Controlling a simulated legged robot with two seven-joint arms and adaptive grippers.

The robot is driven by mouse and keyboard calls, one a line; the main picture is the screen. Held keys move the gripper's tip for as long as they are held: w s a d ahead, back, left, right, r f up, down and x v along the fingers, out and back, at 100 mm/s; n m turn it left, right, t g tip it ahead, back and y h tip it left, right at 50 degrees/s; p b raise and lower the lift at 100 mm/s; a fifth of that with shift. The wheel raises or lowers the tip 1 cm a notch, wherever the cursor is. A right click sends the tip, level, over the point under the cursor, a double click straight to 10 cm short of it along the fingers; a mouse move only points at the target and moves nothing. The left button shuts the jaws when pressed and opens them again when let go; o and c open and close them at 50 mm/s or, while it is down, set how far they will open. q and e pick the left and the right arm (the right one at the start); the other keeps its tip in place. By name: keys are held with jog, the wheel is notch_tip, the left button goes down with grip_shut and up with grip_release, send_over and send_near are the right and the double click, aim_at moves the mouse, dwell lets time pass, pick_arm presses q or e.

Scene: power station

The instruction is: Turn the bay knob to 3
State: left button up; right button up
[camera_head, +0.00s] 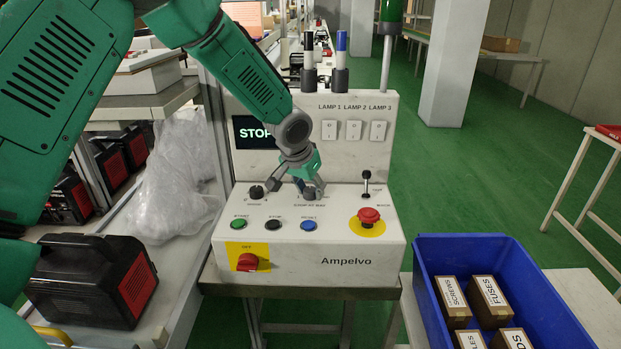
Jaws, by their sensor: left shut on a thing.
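A white control box labelled Ampelvo (345,262) stands on a bench in front of me. My left gripper (309,188) reaches down onto its sloped top and is shut on the bay knob (309,192). The fingers hide most of that knob, so its pointer and the number it faces cannot be read. Small dark lettering runs along the panel below it. Another small black knob (256,192) sits to its left, clear of the gripper. My right gripper is not in view.
Green, black and blue buttons (308,224) line the panel front. A red emergency button (369,215), a small lever (366,183) and a red OFF switch (247,262) are nearby. A display (253,132) reads STOP, partly hidden. A blue crate (463,245) stands right.

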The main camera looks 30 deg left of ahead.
pick_arm(q)
jog(key=m+p, duration=0.1)
jog(key=p, duration=0.1)
jog(key=m+h+p, duration=0.1)
jog(key=m+p, duration=0.1)
jog(key=p, duration=0.1)
jog(key=shift+a+r+m, duration=0.1)
jog(key=shift+r+m, duration=0.1)
jog(key=shift+m, duration=0.1)
jog(key=shift+f+m+g+h+p, duration=0.1)
jog(key=shift+m+g+h+p, duration=0.2)
jog(key=shift+m+h+p, duration=0.45)
jog(key=shift+f+m, duration=0.1)
jog(key=shift+m, duration=1.05)
jog(key=shift+m+g, duration=0.3)
jog(key=shift+m, duration=0.3)
jog(key=shift+h, duration=0.25)
jog(key=o, duration=1.1)
jog(key=shift+a, duration=0.1)
